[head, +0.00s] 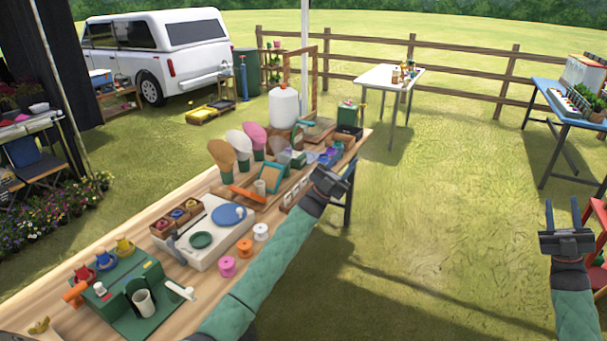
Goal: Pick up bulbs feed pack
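I cannot pick out the bulbs feed pack for sure. Small purple and blue packets (329,157) lie on the long wooden table, just beyond my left gripper, but their labels are too small to read. My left gripper (336,176) is over the table's right edge near these packets; its fingers are hard to make out, and it hides part of the tabletop. My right gripper (563,214) is at the far right, above the grass and away from the table, with its two fingers apart and nothing between them.
The wooden table (62,300) also holds a white board (208,255), pink (227,266) and white spools (261,232), a green stand (135,290), scoop-like paddles (222,154) and a white tank (284,107). A white table (378,76) stands behind. Open grass lies to the right.

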